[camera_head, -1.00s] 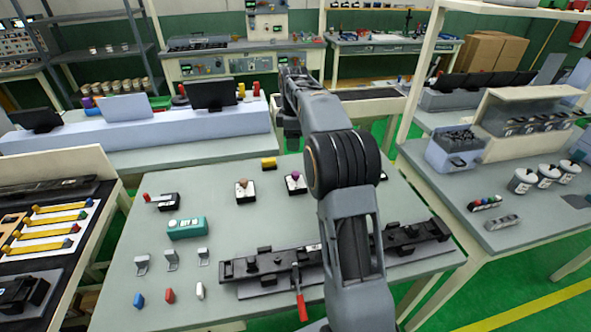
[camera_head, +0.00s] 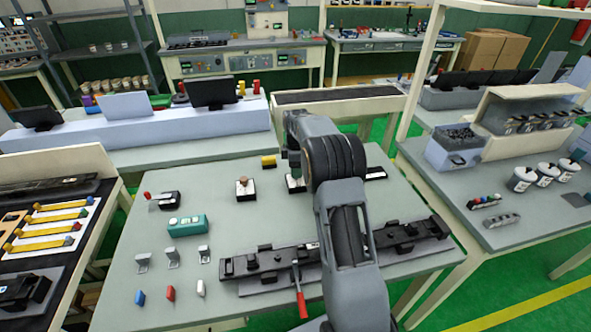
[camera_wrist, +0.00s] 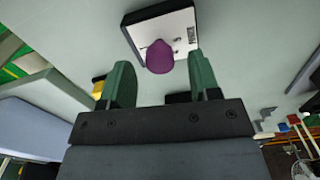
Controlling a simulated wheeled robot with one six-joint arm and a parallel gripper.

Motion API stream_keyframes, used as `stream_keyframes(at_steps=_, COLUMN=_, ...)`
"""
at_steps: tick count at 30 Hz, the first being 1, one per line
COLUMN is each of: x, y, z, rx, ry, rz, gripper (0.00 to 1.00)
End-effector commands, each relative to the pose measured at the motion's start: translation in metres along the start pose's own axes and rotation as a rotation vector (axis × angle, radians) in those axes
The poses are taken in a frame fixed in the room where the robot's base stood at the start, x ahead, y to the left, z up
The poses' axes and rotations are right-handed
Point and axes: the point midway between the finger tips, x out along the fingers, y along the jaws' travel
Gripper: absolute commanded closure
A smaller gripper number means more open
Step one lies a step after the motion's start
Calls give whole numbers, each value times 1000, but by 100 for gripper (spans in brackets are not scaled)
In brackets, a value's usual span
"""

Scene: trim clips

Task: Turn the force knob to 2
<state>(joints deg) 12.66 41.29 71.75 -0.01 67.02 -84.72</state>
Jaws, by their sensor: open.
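A purple knob (camera_wrist: 160,57) stands on a white plate with a dark edge (camera_wrist: 180,28) in the wrist view. Small lettering on the plate is too small to read. My gripper (camera_wrist: 159,64) is open, with its two green fingers apart, one on each side of the knob in the picture. Nothing is held, and I cannot tell whether a finger touches the knob. In the head view my arm hides the purple knob, and my gripper end is above its base (camera_head: 296,184). A second, brown knob (camera_head: 242,181) sits on a similar plate to the left.
The grey table (camera_head: 222,208) also holds a yellow block (camera_head: 268,161), a teal box (camera_head: 187,225), a red-handled device (camera_head: 165,199) and several metal brackets. A long black fixture (camera_head: 265,262) with a red lever (camera_head: 301,303) lies near the front edge.

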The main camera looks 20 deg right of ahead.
Motion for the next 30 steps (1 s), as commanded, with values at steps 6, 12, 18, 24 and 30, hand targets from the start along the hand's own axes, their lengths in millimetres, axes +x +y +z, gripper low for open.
stream_keyframes(at_steps=6, x=11, y=0, z=0, rx=0, ry=0, rz=1, gripper=43)
stream_keyframes(at_steps=12, x=12, y=0, z=0, rx=0, ry=0, rz=1, gripper=43)
stream_keyframes(at_steps=18, x=12, y=0, z=0, rx=0, ry=0, rz=1, gripper=53)
stream_keyframes(at_steps=24, x=12, y=0, z=0, rx=0, ry=0, rz=1, gripper=72)
stream_keyframes(at_steps=30, x=12, y=0, z=0, rx=0, ry=0, rz=1, gripper=91)
